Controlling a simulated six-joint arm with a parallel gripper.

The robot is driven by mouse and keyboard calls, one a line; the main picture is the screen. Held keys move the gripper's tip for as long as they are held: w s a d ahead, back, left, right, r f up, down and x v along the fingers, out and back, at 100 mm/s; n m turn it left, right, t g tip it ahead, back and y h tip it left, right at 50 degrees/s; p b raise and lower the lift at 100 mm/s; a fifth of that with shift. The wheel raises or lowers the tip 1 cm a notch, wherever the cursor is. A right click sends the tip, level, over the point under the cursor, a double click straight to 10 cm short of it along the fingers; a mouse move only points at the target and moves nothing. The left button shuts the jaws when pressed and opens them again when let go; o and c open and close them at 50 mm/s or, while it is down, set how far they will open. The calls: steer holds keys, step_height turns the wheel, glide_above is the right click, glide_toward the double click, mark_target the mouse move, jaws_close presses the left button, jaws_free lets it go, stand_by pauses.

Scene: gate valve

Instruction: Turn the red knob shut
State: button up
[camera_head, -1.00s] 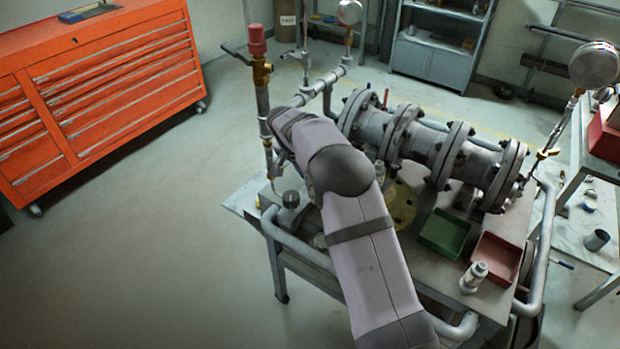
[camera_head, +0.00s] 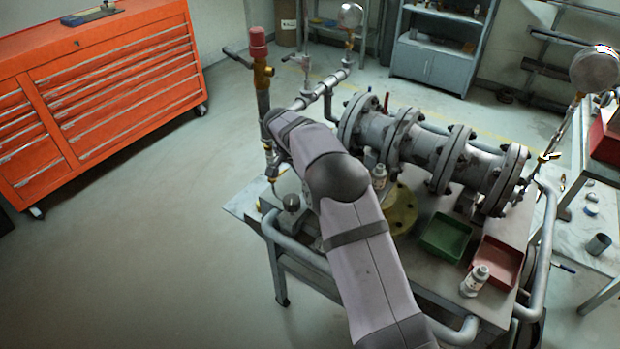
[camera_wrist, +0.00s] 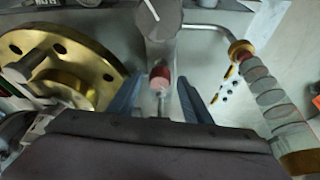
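In the wrist view, a small red knob (camera_wrist: 160,77) sits on a grey metal stem or fitting. My gripper (camera_wrist: 161,82) is open, with one blue-grey finger on each side of the knob. A narrow gap shows between the knob and each finger, so they look apart. In the head view, my arm hides the gripper tips, and I cannot make out this knob there.
A brass flange disc (camera_wrist: 65,62) lies close on the left in the wrist view. In the head view, a flanged pipe (camera_head: 430,147), a green tray (camera_head: 445,237), a red tray (camera_head: 497,262) and a red-capped upright pipe (camera_head: 258,42) surround my arm.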

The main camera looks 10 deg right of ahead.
steer(key=b+v, duration=0.1)
steer(key=v, duration=0.6)
steer(key=shift+r, duration=0.15)
stand_by(0.6)
steer(key=d+n+y+b, duration=0.1)
steer(key=n+y, duration=0.1)
steer(key=n, duration=0.4)
steer(key=d+n+y+b, duration=0.1)
steer(key=d+n+y, duration=0.1)
steer(key=n, duration=0.4)
steer(key=d+n+y+b, duration=0.1)
steer(key=d+n+y, duration=0.1)
steer(key=n, duration=0.4)
steer(key=shift+s+r+t+b, duration=0.15)
steer(key=shift+s+t+b, duration=0.2)
steer(key=shift+t, duration=0.05)
steer(key=shift+a, duration=0.1)
